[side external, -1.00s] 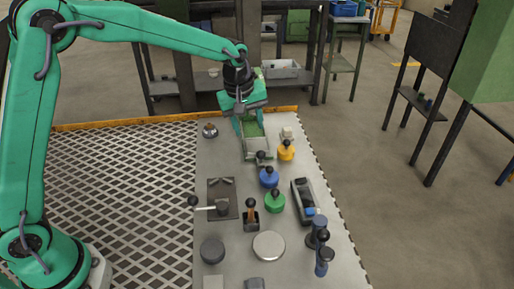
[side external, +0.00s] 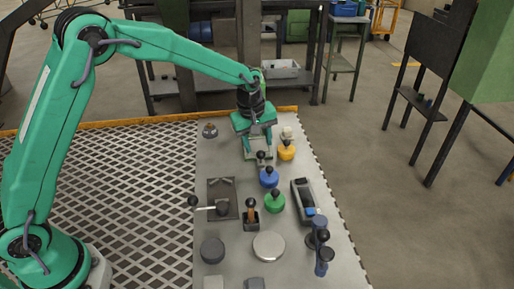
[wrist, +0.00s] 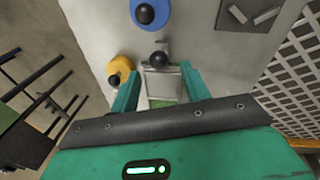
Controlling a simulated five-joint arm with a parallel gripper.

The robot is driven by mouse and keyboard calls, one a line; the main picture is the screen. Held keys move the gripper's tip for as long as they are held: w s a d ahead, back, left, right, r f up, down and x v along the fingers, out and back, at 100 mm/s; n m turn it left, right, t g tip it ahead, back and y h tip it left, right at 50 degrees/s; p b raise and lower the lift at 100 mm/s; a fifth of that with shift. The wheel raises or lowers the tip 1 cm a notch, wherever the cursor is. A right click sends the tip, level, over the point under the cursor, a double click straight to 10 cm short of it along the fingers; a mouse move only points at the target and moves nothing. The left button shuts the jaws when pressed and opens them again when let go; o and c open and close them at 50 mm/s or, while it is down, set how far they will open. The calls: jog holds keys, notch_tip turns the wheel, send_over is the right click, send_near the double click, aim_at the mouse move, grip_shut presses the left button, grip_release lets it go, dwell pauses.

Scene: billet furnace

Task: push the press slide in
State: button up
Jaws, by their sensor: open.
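A grey tray-like slide (side external: 262,158) with a black ball knob (side external: 261,155) at its near end lies at the far part of the worktable; I take it for the press slide. My gripper (side external: 257,155) is over it, pointing down, jaws open, and hides most of its body. In the wrist view the knob (wrist: 159,60) shows just beyond the gap between the two fingertips (wrist: 160,70), and the pale tray end (wrist: 163,82) and a strip of green lie between the fingers. I cannot tell whether a finger touches it.
A yellow knobbed piece (side external: 286,151) stands close to the right, a blue one (side external: 268,178) and a green one (side external: 275,201) nearer. A lever on a dark plate (side external: 222,190) is at the left. A long grey holder (side external: 303,195) lies at the right.

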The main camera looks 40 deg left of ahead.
aim_at(260, 151)
jog(key=shift+w+d+f, duration=0.1)
jog(key=shift+w+f, duration=0.05)
jog(key=shift+f, duration=0.75)
jog(key=shift+w+d+f, duration=0.1)
jog(key=shift+w+f, duration=0.05)
jog(key=shift+f, duration=0.7)
grip_shut()
